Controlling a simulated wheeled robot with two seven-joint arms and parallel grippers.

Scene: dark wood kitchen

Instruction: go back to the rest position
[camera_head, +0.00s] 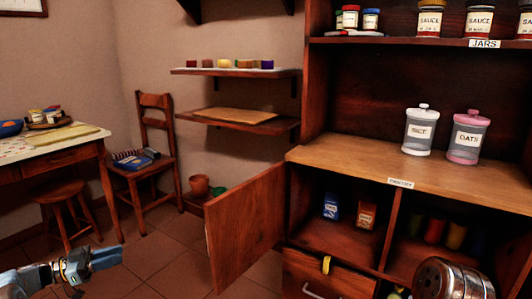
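My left gripper (104,258) is low at the left edge of the head view, in front of the tiled floor. Its bluish fingers point to the right, and nothing can be made out between them. From this angle I cannot tell whether it is open or shut.
An open cabinet door (245,224) juts out mid-view. The counter (400,167) holds a rice jar (419,132) and an oats jar (468,138). A chair (150,170) and stool (67,205) stand left.

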